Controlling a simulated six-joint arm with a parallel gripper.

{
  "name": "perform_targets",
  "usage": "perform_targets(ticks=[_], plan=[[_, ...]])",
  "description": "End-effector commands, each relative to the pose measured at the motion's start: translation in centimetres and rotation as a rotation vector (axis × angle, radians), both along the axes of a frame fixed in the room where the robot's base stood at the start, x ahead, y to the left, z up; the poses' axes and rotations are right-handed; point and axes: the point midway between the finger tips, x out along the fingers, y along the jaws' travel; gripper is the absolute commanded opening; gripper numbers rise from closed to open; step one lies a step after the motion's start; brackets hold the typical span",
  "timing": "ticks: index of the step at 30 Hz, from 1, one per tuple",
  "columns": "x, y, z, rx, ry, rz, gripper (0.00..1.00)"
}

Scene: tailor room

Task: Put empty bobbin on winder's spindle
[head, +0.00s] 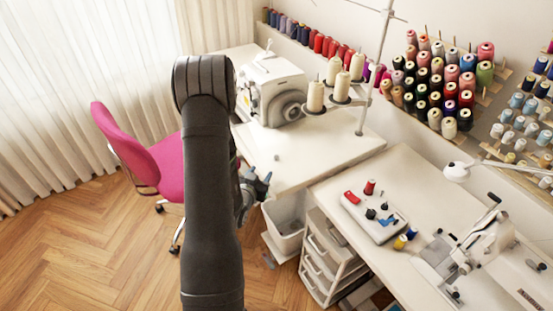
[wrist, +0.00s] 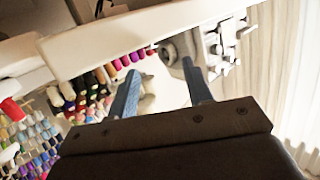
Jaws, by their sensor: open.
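My gripper (head: 260,181) is open and empty beside the front edge of the sewing table, partly hidden by my arm. Its two blue fingers stand apart in the wrist view (wrist: 160,70), with nothing held between them. A small grey piece (head: 277,157), possibly the empty bobbin, lies on that table near the edge, just beyond the gripper. It is too small to identify surely. A white device (head: 375,217), apparently the winder, stands on the right-hand table.
A white sewing machine (head: 272,87) and cream thread cones (head: 315,96) stand on the far table. Yellow and blue spools (head: 405,238) lie beside the device. Another machine (head: 480,245) is at right. Drawers (head: 325,262) and a bin (head: 286,222) fill the space below.

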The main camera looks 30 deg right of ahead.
Motion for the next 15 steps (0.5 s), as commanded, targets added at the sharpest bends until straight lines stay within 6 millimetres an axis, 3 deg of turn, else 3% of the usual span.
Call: perform_targets(ticks=[6, 15], plan=[[4.1, -0.6, 0.7, 0.190, 0.034, 0.075, 0.46], [7.6, -1.1, 3.4, 0.420, 0.169, 0.161, 0.46]])
